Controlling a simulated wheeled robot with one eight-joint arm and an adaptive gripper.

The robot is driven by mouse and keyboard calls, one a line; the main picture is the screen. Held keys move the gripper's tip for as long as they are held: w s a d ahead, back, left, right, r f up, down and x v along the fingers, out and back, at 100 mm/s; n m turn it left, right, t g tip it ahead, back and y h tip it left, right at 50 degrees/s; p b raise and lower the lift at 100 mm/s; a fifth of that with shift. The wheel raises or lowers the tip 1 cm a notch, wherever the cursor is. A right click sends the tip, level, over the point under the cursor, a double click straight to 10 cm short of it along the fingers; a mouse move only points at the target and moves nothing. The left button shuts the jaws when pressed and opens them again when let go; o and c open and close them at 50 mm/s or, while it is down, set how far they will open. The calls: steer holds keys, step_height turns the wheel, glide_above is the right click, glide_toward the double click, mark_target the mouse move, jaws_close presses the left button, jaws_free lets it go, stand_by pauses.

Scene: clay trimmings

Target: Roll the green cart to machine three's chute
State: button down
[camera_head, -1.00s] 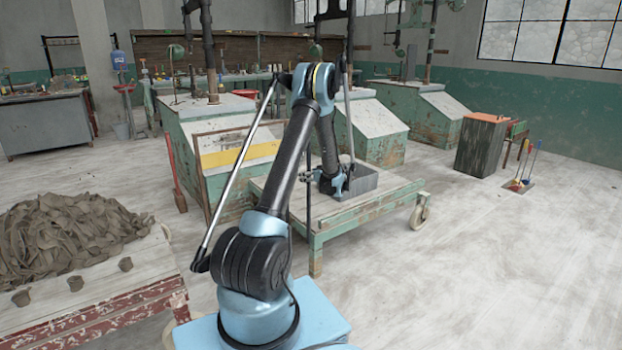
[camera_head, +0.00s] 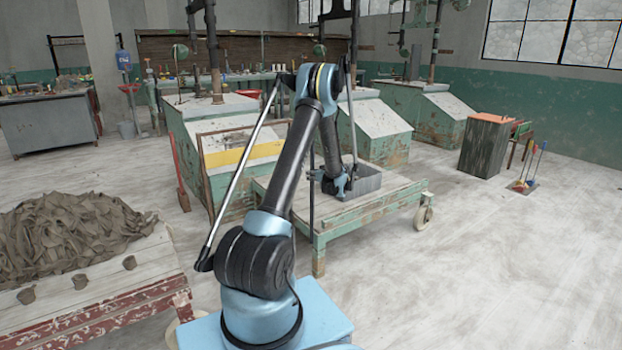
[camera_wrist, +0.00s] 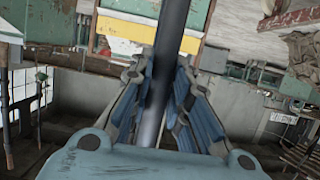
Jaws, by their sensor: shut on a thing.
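The green cart (camera_head: 372,214) stands in the middle of the head view, with a wooden top, a worn green frame and a caster at its right. A grey bin (camera_head: 368,180) sits on it. My gripper (camera_head: 336,186) is over the cart's top, left of the bin. In the wrist view my gripper (camera_wrist: 158,105) has its fingers on both sides of a dark grey bar (camera_wrist: 172,40), which looks like the cart's handle. Three green machines (camera_head: 213,130) with sloped tops stand behind the cart. I cannot tell which is machine three, and no chute is clearly visible.
A yellow-striped panel (camera_head: 243,154) stands close to the cart's left. A red-edged bench (camera_head: 110,306) with a clay heap (camera_head: 75,230) is at the left. A dark box (camera_head: 485,147) and brushes (camera_head: 530,168) are at the right. The floor at the right front is clear.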

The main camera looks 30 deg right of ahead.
steer(key=a, duration=0.8)
steer(key=shift+s, duration=0.25)
steer(key=a, duration=0.8)
steer(key=shift+s, duration=0.35)
stand_by(0.4)
